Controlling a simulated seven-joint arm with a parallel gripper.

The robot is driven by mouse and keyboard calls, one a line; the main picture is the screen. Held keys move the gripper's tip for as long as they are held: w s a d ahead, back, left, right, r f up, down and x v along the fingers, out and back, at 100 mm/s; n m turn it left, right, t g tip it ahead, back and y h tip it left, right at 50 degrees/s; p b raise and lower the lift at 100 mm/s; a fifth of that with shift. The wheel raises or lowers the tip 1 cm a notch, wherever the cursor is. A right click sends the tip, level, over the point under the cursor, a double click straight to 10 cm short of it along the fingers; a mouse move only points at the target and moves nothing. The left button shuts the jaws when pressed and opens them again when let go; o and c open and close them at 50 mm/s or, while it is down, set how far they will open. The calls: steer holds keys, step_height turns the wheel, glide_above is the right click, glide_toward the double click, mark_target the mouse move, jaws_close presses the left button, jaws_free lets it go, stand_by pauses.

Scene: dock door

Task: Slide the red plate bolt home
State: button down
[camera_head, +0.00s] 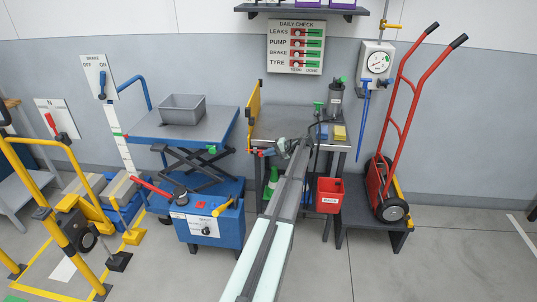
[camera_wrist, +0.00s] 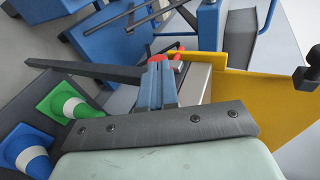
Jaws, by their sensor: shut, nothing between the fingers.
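The red plate bolt (camera_head: 262,153) shows as a small red piece at the left front corner of the grey-topped bench, below the upright yellow plate (camera_head: 253,110). In the wrist view, the red piece (camera_wrist: 166,55) lies right at the tips of my fingers, beside the yellow plate (camera_wrist: 265,105). My gripper (camera_head: 273,151) reaches in from the right along the bench front, with its fingers shut and empty. In the wrist view, the fingers (camera_wrist: 160,66) appear at or touching the red; exact contact is unclear. The bolt's shaft and its socket are mostly hidden.
The bench (camera_head: 285,122) carries a dark canister (camera_head: 335,98) and blue and yellow blocks. A blue lift table (camera_head: 215,130) stands left. Green (camera_wrist: 68,103) and blue (camera_wrist: 25,150) cones stand below.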

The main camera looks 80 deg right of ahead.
steer(key=v, duration=1.3)
steer(key=shift+s, duration=0.4)
steer(key=shift+a+r, duration=0.1)
